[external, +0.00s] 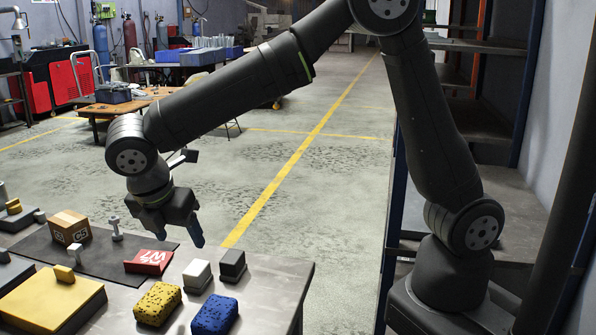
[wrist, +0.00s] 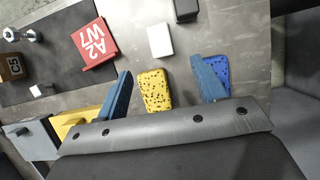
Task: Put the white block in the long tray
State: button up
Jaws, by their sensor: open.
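The white block (external: 197,274) stands on the grey metal table beside a black block; it also shows at the top middle of the wrist view (wrist: 160,40). My gripper (external: 178,236) is open and empty above the table, beyond the white block in the external view. In the wrist view its blue fingers (wrist: 161,70) are spread, with the white block ahead of their tips. A long, dark, flat panel (external: 105,262) lies on the table at left; I cannot tell whether it is the long tray, as no raised rim is clear.
Close by are the black block (external: 232,264), yellow sponge (external: 158,303), blue sponge (external: 214,315) and red lettered block (external: 149,261). A cardboard box (external: 70,227) and a pale dumbbell-shaped piece (external: 116,228) stand at left. A yellow handled box (external: 48,302) is front left. Bare table lies at right.

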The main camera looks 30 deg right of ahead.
dwell(0.3)
send_near(195, 267)
jog(key=x, duration=0.2)
jog(key=d+x, duration=0.1)
jog(key=x, duration=0.2)
jog(key=shift+w+r, duration=0.1)
jog(key=shift+w, duration=0.05)
jog(key=shift+s+a+f+x, duration=0.1)
jog(key=shift+a+x, duration=0.05)
jog(key=shift+x, duration=0.75)
jog(key=shift+s+a+f+x, duration=0.1)
jog(key=shift+a+x, duration=0.05)
jog(key=shift+x, duration=0.75)
jog(key=shift+s+a+x, duration=0.1)
jog(key=shift+a+x, duration=0.05)
jog(key=shift+x, duration=0.75)
jog(key=shift+w, duration=0.1)
jog(key=c, duration=1.1)
